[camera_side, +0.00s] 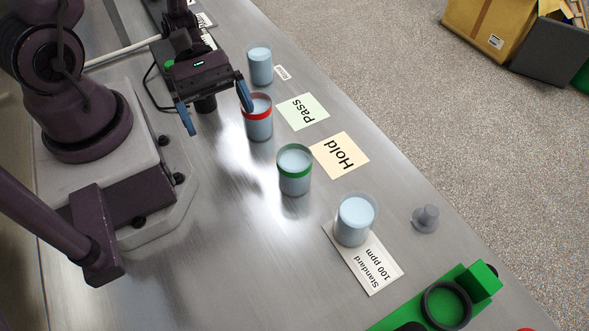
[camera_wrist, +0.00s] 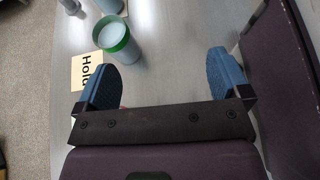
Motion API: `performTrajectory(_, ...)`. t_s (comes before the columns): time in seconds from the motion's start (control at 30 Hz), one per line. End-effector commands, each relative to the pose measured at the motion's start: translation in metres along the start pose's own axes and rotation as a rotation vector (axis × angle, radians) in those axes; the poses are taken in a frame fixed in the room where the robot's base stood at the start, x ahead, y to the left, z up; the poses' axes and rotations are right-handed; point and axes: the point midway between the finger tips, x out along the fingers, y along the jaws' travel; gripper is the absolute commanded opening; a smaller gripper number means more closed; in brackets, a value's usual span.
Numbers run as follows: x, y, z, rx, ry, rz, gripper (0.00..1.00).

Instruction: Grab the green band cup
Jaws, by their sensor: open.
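The green band cup (camera_side: 294,171) stands upright on the metal bench, with pale blue contents and a green ring near its rim. In the wrist view the green band cup (camera_wrist: 117,41) lies beyond my fingers, up and to the left of the gap between them. My gripper (camera_side: 220,122) is open and empty, its blue fingers wide apart and pointing down. In the side view it is up and left of the green band cup, clear of it. In the wrist view my gripper (camera_wrist: 165,68) shows both fingers with bare bench between them.
A red band cup (camera_side: 258,118) stands close by my right finger in the side view. A plain cup (camera_side: 260,66) is behind it. Another cup (camera_side: 355,220) stands on the Standard label (camera_side: 369,264). Pass (camera_side: 302,111) and Hold (camera_side: 340,155) cards lie right of the cups. Green equipment (camera_side: 455,300) is lower right.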

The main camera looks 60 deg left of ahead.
Motion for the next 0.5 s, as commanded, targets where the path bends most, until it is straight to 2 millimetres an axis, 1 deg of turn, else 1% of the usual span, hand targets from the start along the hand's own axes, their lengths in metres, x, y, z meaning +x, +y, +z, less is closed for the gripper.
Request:
performTrajectory(0.03,0.005,0.002,-0.008,-0.082,-0.034,0.063,0.95)
performTrajectory(0.13,0.009,0.014,-0.017,-0.167,-0.063,0.179,0.95)
performTrajectory(0.23,0.006,0.027,-0.019,-0.181,-0.065,0.261,0.95)
performTrajectory(0.37,0.004,0.037,-0.019,-0.179,-0.07,0.316,0.95)
performTrajectory(0.47,0.014,0.042,-0.017,-0.168,-0.075,0.318,0.95)
performTrajectory(0.5,0.021,0.043,-0.017,-0.167,-0.075,0.316,0.95)
